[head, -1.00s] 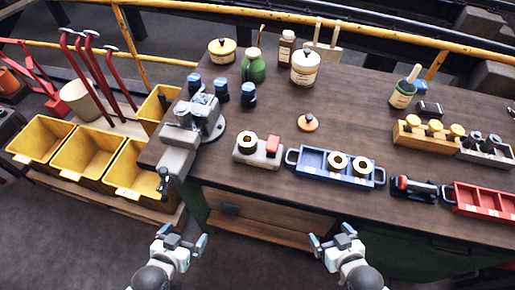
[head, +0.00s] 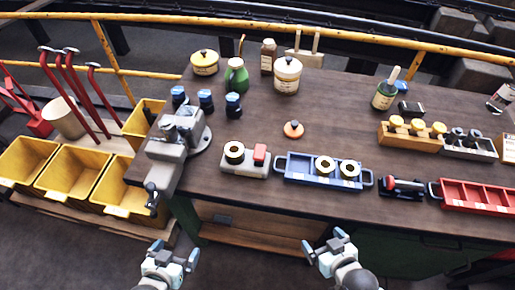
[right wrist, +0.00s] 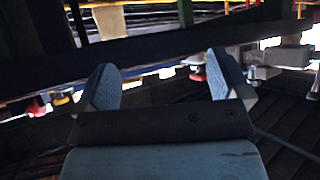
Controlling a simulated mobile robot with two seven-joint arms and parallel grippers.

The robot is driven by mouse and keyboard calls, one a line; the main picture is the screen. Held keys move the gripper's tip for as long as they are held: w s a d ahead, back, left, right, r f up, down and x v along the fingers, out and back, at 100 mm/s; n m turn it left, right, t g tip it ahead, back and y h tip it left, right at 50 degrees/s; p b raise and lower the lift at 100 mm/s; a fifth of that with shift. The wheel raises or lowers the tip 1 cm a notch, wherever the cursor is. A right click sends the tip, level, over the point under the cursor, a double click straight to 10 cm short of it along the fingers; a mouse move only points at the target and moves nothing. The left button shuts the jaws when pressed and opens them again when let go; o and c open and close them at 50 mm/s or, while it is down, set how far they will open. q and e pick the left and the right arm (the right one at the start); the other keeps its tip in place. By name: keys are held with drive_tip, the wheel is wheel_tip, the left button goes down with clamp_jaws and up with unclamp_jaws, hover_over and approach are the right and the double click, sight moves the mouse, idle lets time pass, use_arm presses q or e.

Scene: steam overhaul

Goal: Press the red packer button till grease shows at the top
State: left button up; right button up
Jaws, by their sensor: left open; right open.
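The packer (head: 243,169) is a small grey block near the front edge of the workbench (head: 330,112). A brass-coloured ring (head: 234,151) with a dark hole sits on its left part. The red button (head: 260,153) stands up on its right part. No grease can be made out at the top at this size. My left gripper (head: 175,256) is open and empty in front of the bench, below and left of the packer. My right gripper (head: 323,245) is open and empty in front of the bench, right of the packer; its spread fingers show in the right wrist view (right wrist: 163,82).
A vise (head: 178,140) stands left of the packer. A blue tray (head: 300,170) with two brass rings is close on its right. An orange-red knobbed disc (head: 293,130) lies behind. A red tray (head: 475,195) is further right. Yellow bins (head: 75,172) stand left of the bench.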

clamp_jaws()
idle(0.3)
idle(1.4)
